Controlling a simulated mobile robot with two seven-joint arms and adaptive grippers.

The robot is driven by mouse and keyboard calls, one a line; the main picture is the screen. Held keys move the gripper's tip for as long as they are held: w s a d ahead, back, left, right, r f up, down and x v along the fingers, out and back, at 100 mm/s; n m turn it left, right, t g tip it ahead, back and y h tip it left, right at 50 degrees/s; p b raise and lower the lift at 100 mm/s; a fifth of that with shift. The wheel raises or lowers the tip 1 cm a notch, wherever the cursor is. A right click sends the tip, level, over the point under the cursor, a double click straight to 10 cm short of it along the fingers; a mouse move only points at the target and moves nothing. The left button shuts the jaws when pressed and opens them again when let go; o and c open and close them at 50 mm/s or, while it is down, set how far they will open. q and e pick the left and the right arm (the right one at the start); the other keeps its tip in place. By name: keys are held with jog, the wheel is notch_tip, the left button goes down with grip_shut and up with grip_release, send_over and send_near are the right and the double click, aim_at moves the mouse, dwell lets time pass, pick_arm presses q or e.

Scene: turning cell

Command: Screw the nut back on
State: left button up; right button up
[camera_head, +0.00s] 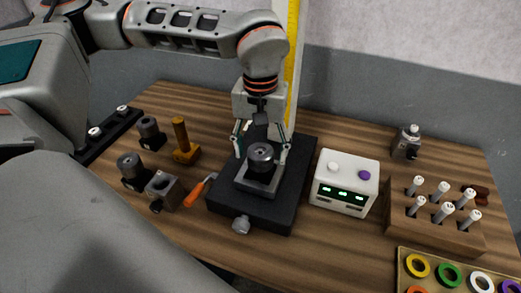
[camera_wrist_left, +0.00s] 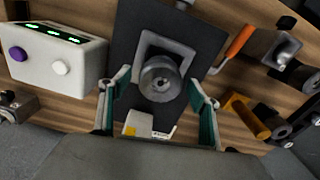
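A dark round part with a centre hole (camera_head: 261,157), which looks like the nut, sits upright on a grey square fixture (camera_head: 258,184) on a black base plate (camera_head: 299,160). The part also shows in the left wrist view (camera_wrist_left: 160,79). I cannot tell how far it is threaded on. My left gripper (camera_head: 262,154) points down over the fixture, one finger on each side of the part. In the left wrist view the fingers (camera_wrist_left: 160,103) are wide apart, with gaps to the part. My right gripper is in neither view.
Left of the plate are an orange-handled tool (camera_head: 199,191), a grey block with a bore (camera_head: 164,191), dark cylinders (camera_head: 150,132) and an orange-brown stand (camera_head: 185,150). Right are a white control box (camera_head: 345,184) and a wooden rack (camera_head: 433,224) of several tools. A yellow strip (camera_head: 292,60) rises behind.

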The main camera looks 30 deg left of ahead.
pick_arm(q)
notch_tip(320, 180, up, 7)
jog(key=shift+r, duration=0.2)
dwell(0.5)
